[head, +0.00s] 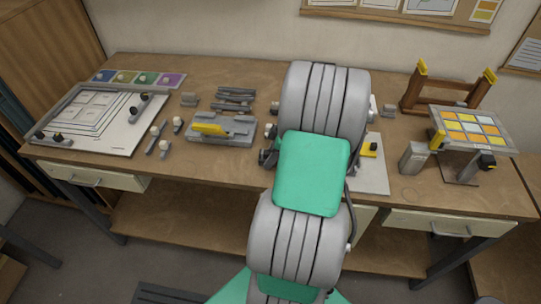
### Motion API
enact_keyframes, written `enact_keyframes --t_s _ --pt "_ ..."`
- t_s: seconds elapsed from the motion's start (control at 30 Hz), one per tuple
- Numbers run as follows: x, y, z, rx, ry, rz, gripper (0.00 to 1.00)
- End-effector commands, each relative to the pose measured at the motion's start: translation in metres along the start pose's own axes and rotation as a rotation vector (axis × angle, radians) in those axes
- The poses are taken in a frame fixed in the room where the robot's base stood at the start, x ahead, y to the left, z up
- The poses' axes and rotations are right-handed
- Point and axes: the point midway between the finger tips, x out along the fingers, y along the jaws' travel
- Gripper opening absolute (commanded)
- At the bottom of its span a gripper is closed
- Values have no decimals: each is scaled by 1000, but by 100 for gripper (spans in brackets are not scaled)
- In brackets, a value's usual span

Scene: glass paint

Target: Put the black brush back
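I cannot pick out the black brush for certain in the head view. Several dark, slim pieces (236,98) lie side by side at the back middle of the workbench; they are too small to tell whether one is a brush. My own arm, grey with a green cover, rises across the middle of the view and hides part of the bench. My gripper is hidden behind the arm, so its fingers and anything in them do not show. Small dark parts show beside the arm's left edge, but I cannot tell what they belong to.
A drawing board (118,137) lies at the left, with colour samples (138,77) behind it. A grey block with a yellow tool (210,129) sits left of my arm. At the right stand a grey holder (413,158), a coloured glass panel (470,128) and a wooden rack (440,103).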

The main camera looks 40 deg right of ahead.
Motion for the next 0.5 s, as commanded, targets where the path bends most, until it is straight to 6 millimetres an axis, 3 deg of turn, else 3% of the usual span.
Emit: enact_keyframes --t_s 0.2,0.5 --pt "-1 0 0 1 0 0 59" --pt "-6 0 -2 1 0 1 59"
